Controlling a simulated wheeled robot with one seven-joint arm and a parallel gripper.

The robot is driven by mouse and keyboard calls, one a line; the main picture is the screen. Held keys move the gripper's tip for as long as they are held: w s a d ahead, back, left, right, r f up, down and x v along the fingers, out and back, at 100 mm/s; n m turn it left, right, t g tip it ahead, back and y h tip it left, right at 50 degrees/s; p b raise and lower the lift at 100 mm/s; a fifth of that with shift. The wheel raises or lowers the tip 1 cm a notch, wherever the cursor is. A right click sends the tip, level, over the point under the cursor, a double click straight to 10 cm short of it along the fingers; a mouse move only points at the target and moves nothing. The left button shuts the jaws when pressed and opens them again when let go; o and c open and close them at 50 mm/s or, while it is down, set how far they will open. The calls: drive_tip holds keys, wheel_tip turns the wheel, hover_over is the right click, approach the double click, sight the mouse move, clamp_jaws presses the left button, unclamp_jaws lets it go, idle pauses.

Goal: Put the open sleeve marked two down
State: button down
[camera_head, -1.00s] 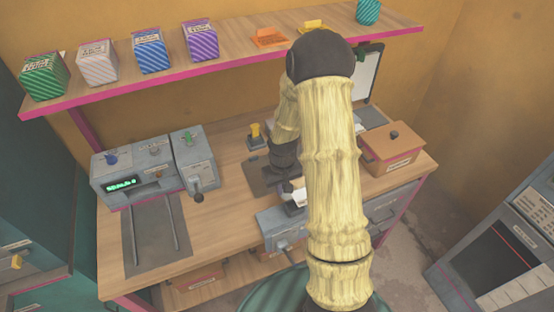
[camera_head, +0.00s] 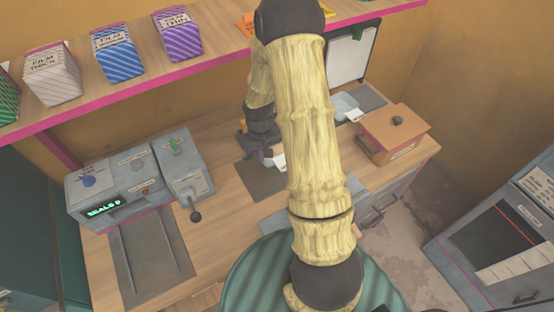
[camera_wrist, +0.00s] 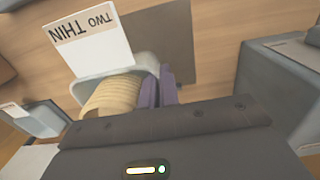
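The open sleeve marked two (camera_wrist: 151,62) is a pale grey-blue holder with a stack of cream discs in it. Its white card (camera_wrist: 92,42) reads "TWO THIN". My gripper (camera_wrist: 158,88) has its purple fingers close together on the sleeve's side wall, and looks shut on it. In the head view my gripper (camera_head: 266,153) is over the worktop, by the right edge of a dark mat (camera_head: 262,182). Only the sleeve's white card (camera_head: 279,161) shows clearly there. I cannot tell whether the sleeve touches the worktop.
A second pale blue sleeve (camera_head: 345,104) stands behind, left of an orange lidded box (camera_head: 391,135). Film boxes (camera_head: 118,55) line the shelf above. Bare wood lies left of the mat.

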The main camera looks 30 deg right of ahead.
drive_tip(key=shift+w, duration=0.1)
drive_tip(key=shift+s+a+f+p, duration=0.1)
drive_tip(key=shift+f+p, duration=0.15)
drive_tip(key=shift+f, duration=0.7)
drive_tip(key=shift+s+d+f+p, duration=0.1)
drive_tip(key=shift+f+p, duration=0.15)
drive_tip(key=shift+f, duration=0.7)
drive_tip(key=shift+s+a+f+p, duration=0.1)
drive_tip(key=shift+f+p, duration=0.15)
drive_tip(key=shift+f, duration=0.7)
drive_tip(key=shift+f, duration=0.15)
drive_tip(key=shift+f+p, duration=0.6)
drive_tip(key=shift+f, duration=1.35)
